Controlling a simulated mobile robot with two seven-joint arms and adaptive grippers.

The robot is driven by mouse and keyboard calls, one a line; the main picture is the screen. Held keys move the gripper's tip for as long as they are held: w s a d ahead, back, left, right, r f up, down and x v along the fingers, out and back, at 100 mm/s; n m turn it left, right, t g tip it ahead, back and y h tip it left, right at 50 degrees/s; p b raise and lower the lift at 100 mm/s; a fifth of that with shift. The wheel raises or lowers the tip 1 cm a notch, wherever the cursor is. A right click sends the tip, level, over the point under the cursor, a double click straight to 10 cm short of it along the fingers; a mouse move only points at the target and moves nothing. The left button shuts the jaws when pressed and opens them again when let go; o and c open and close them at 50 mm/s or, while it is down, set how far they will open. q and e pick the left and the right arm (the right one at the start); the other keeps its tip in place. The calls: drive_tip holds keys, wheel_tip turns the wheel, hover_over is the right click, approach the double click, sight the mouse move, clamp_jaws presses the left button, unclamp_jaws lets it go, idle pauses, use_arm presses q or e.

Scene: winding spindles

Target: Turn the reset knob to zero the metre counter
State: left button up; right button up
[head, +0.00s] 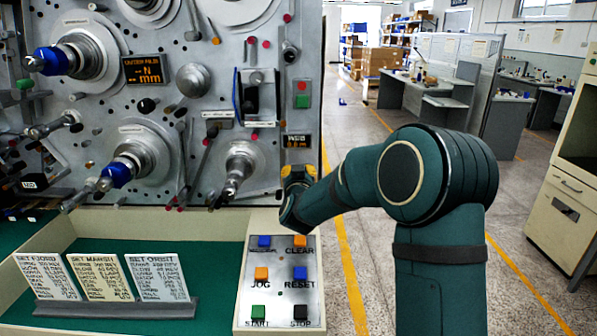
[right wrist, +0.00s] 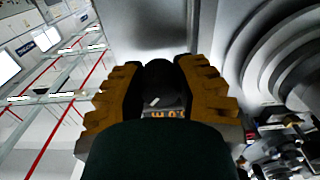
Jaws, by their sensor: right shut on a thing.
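The metre counter (head: 297,141) is a small dark display with orange digits on the right edge of the grey machine panel. My right gripper (head: 298,172) is just below it, at the panel's edge. In the right wrist view the yellow ridged fingers of my right gripper (right wrist: 160,88) are shut around a black round knob (right wrist: 158,75) with a short white mark. The counter's orange digits (right wrist: 163,113) show upside down beside the knob and are too small to read surely. In the head view the knob is hidden by the gripper. My left gripper is not in view.
Below the gripper stands a button panel (head: 279,251) with coloured buttons, some marked CLEAR, JOG, RESET, START and STOP. Left of it, several instruction cards (head: 155,279) stand on a green surface. Winding spindles (head: 240,167) stick out from the panel. The aisle floor at right is clear.

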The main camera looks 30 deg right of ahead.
drive_tip(key=n+p, duration=0.2)
drive_tip(key=n, duration=0.1)
drive_tip(key=n+p, duration=0.1)
drive_tip(key=shift+r+n+p, duration=0.25)
drive_tip(key=shift+n+p, duration=0.05)
drive_tip(key=shift+p, duration=0.05)
drive_tip(key=n+p, duration=0.2)
drive_tip(key=shift+n, duration=0.4)
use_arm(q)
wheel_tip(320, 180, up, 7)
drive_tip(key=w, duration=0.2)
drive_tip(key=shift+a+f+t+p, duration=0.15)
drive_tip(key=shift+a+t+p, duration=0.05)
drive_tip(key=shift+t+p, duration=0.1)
use_arm(e)
drive_tip(key=shift+f+n, duration=0.15)
drive_tip(key=shift+n, duration=0.45)
drive_tip(key=o, duration=1.1)
drive_tip(key=shift+f, duration=0.1)
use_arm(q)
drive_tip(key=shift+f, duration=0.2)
use_arm(e)
drive_tip(key=shift+v, duration=3.5)
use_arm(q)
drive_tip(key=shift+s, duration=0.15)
use_arm(e)
drive_tip(key=shift+f, duration=0.1)
